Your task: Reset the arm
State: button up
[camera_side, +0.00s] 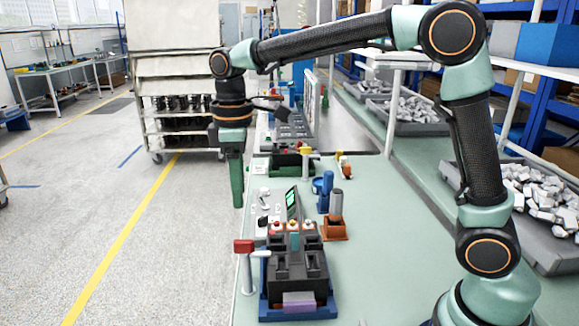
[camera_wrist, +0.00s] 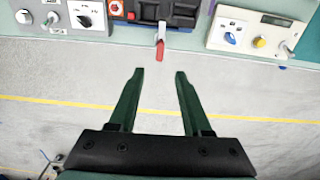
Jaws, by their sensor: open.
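My arm reaches from the right over the bench in the side view. My gripper (camera_side: 237,200) hangs with its green fingers pointing down, beyond the bench's left edge and over the aisle floor. In the wrist view my gripper (camera_wrist: 160,74) is open, with nothing between its two fingers. Beyond the fingertips in the wrist view, a dark device (camera_wrist: 165,10) with a red-tipped lever (camera_wrist: 160,48) sits at the bench edge. The lever is apart from the fingers. In the side view, a black breaker-like block (camera_side: 297,264) sits in a blue holder on the near bench.
Panels with knobs (camera_wrist: 83,20) (camera_wrist: 258,30) flank the device. The bench's right part (camera_side: 390,250) is clear.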

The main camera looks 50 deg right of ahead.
jog(key=s+d+m+t, duration=0.5)
jog(key=s+d+m, duration=0.4)
jog(key=s, duration=0.4)
jog(key=shift+s+d+r+t, duration=0.2)
jog(key=shift+d+r+t, duration=0.15)
jog(key=shift+d, duration=0.35)
dwell(0.3)
